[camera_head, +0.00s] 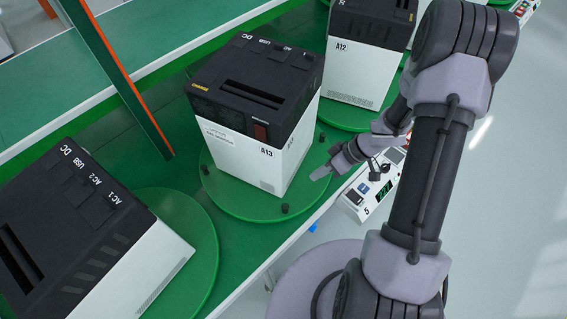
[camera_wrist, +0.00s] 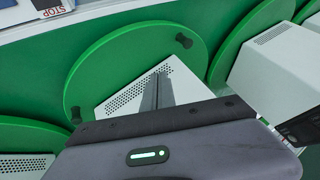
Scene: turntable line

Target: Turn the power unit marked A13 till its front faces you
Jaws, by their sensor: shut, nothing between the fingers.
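The power unit marked A13 (camera_head: 252,115) stands upright on a round green turntable (camera_head: 230,198) in the middle of the head view. It has a black top and white lower body. In the wrist view my gripper's fingers (camera_wrist: 156,92) appear in front of a white vented body (camera_wrist: 120,100) on a turntable (camera_wrist: 95,72).
Black pegs stand on the rim, one near my gripper (camera_head: 285,209). Unit A12 (camera_head: 365,50) stands behind, another unit (camera_head: 75,235) front left, each on its turntable. A control box marked 5 (camera_head: 354,205) sits at the line's edge. An orange-edged post (camera_head: 120,80) rises left.

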